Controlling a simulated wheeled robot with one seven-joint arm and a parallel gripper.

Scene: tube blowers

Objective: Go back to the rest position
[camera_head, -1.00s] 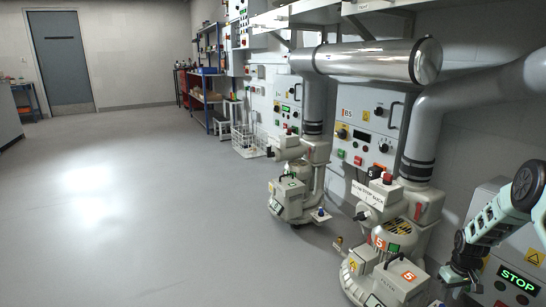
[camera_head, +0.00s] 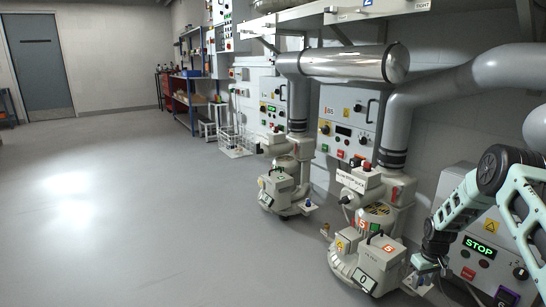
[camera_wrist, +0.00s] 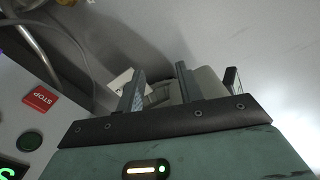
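My gripper (camera_head: 424,280) shows at the lower right of the head view, at the end of my pale green and black arm. It is low, just right of the nearest tube blower (camera_head: 370,252) and in front of the panel with the green STOP display (camera_head: 480,247). In the wrist view the two fingers of my gripper (camera_wrist: 160,88) stand apart with nothing held between them. A pale grey shape lies beyond the fingers; I cannot tell which part it is.
A second blower (camera_head: 284,188) stands farther back along the wall. Large grey ducts (camera_head: 345,64) run above. A blue-framed shelf (camera_head: 190,85) and a wire basket (camera_head: 236,141) stand beyond. The grey floor (camera_head: 130,220) at the left is clear.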

